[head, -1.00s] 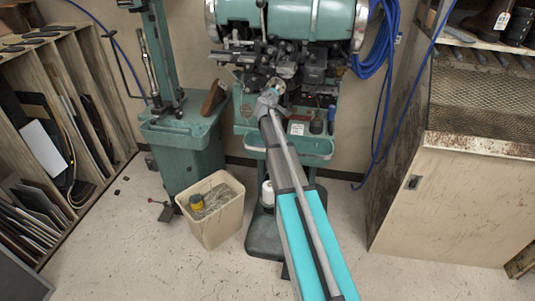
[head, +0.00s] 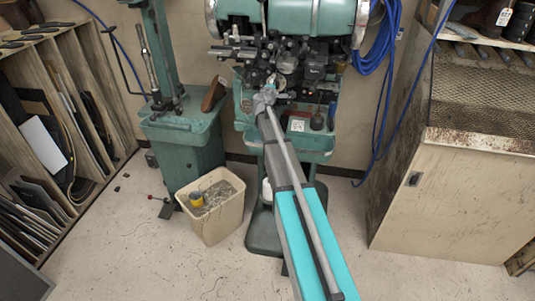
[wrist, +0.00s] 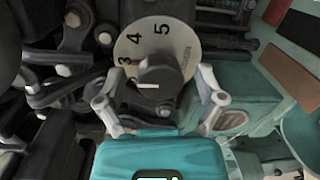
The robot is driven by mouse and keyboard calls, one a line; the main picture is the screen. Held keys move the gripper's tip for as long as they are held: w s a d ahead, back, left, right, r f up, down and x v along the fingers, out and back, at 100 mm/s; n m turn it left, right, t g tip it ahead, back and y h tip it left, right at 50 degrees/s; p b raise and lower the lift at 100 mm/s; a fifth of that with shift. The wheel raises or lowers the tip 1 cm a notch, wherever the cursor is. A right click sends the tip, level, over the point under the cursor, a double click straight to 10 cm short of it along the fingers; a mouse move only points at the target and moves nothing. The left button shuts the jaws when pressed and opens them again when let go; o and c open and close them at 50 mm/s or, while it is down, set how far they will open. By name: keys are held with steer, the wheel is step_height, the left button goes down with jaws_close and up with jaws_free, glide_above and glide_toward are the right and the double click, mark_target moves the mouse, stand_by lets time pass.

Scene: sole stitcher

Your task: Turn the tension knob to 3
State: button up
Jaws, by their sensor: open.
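The tension knob (wrist: 157,84) is a dark round knob with a white pointer line, in the wrist view. The pointer line lies near level in the picture, toward the dial's left, below the 3. The lower part of the dial is hidden. My gripper (wrist: 160,78) is open, with one finger on each side of the knob and a visible gap to it. In the head view my gripper (head: 266,96) is at the front of the green stitcher (head: 292,15).
Dark metal levers and bolts (wrist: 72,40) crowd the dial's left. A green housing (wrist: 245,100) lies close to the right finger. A beige bin (head: 218,225) stands on the floor by the stitcher, and a cabinet (head: 450,195) stands at right. Blue hoses hang behind.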

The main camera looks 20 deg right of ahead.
steer(key=n+b, duration=0.1)
steer(key=n, duration=0.5)
steer(key=shift+n+h, duration=0.3)
steer(key=shift+n, duration=0.1)
steer(key=v, duration=1.4)
steer(key=s+a+f+m+g+y+p, duration=0.2)
steer(key=s+a+f+m+g, duration=0.1)
steer(key=s+m, duration=0.4)
steer(key=s+a+f+m+g+y+p, duration=0.2)
steer(key=s+f+m+g, duration=0.4)
steer(key=s, duration=0.4)
steer(key=shift+s+a+f+m+y+p, duration=0.3)
steer(key=shift+a+f+m+y, duration=0.1)
steer(key=shift+m, duration=0.2)
steer(key=s+a+f+m+g+y, duration=0.3)
steer(key=s+a+y, duration=0.3)
steer(key=s+a, duration=0.6)
steer(key=shift+s+a+f+m+g+y+p, duration=0.25)
steer(key=shift+s+m+g+y+p, duration=0.2)
steer(key=shift+m+g, duration=0.35)
